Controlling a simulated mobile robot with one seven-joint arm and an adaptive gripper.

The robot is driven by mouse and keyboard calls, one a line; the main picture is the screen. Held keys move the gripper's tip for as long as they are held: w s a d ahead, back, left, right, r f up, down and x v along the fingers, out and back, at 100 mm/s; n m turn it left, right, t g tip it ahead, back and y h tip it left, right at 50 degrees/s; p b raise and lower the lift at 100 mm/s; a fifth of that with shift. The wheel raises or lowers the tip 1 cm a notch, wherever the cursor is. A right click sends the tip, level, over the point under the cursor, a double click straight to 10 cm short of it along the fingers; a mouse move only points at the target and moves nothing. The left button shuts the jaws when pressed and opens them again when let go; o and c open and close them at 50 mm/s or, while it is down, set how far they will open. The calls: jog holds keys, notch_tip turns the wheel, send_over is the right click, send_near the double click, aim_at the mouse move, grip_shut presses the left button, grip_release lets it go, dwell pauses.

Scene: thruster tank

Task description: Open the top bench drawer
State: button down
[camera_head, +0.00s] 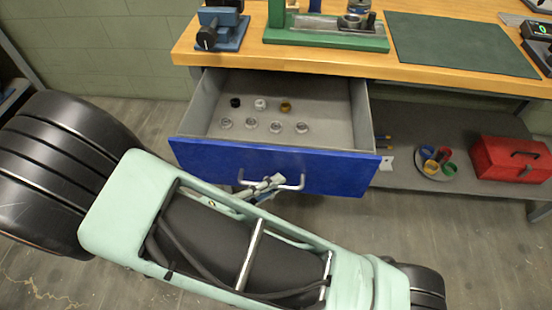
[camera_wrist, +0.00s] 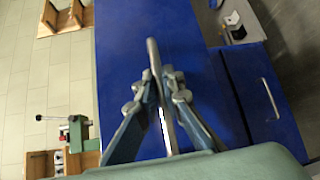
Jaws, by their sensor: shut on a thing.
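The top bench drawer (camera_head: 215,158) has a blue front and stands pulled out from under the wooden bench top in the head view. Its grey inside shows several small clear, black and amber round pieces. A silver bar handle (camera_head: 292,186) sits on its front. My gripper (camera_head: 265,184) is at the middle of this handle, partly hidden by my arm. In the wrist view, the fingers of my gripper (camera_wrist: 162,92) are closed around the handle bar (camera_wrist: 153,55), in front of the blue drawer front (camera_wrist: 190,35).
A lower blue drawer (camera_wrist: 258,90) with its own handle shows in the wrist view. The bench top (camera_head: 300,60) holds a blue vise (camera_head: 222,28), a green fixture and a dark green mat (camera_head: 458,43). A red toolbox (camera_head: 510,160) and a tray of coloured rings lie on the lower shelf.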

jog(key=shift+s+a, duration=0.15)
jog(key=shift+s, duration=2.15)
jog(key=c, duration=2.1)
grip_release()
jog(key=v, duration=1.2)
